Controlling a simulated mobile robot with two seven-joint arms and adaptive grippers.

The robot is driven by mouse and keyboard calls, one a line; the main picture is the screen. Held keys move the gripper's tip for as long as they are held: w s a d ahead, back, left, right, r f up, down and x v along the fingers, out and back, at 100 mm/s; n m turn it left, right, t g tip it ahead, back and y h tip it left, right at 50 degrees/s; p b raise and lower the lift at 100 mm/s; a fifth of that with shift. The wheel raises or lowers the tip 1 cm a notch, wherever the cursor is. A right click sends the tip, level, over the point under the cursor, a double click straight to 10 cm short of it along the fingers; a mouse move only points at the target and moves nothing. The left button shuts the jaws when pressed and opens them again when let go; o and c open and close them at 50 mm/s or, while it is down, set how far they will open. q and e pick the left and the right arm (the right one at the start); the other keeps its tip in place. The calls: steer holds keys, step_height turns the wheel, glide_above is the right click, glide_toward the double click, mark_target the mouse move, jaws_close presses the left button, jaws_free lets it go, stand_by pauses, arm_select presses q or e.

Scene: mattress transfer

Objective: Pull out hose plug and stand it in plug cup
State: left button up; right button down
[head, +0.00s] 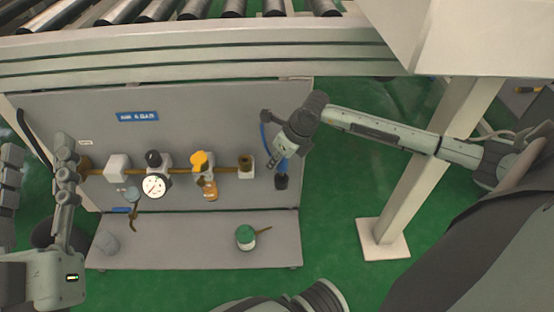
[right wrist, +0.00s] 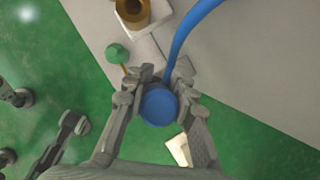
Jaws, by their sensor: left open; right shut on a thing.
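My right gripper (head: 284,150) is shut on the blue hose plug (right wrist: 158,106), which shows between its fingers in the right wrist view. In the head view the plug (head: 282,168) hangs with its dark end down, right of the brass socket (head: 245,161) and apart from it. A blue hose (right wrist: 188,32) curves from the gripper. The socket is open and empty in the right wrist view (right wrist: 132,10). My left gripper (head: 37,148) is open and empty at the far left. A small grey cup (head: 107,242) stands on the shelf; I cannot tell whether it is the plug cup.
The panel carries a gauge (head: 154,186), a yellow-knobbed valve (head: 200,160) and brass piping. A green-and-white pot (head: 246,238) with a stick stands on the shelf (head: 190,250). A roller conveyor (head: 200,50) runs above. A white post (head: 400,190) stands to the right.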

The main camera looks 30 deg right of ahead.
mark_target(277, 169)
stand_by(0.8)
steer(key=shift+f+b, duration=1.6)
steer(key=shift+f, duration=0.35)
steer(key=c, duration=1.2)
jaws_free()
steer(key=shift+o, duration=0.2)
steer(key=shift+r, duration=0.1)
steer(key=v, duration=1.2)
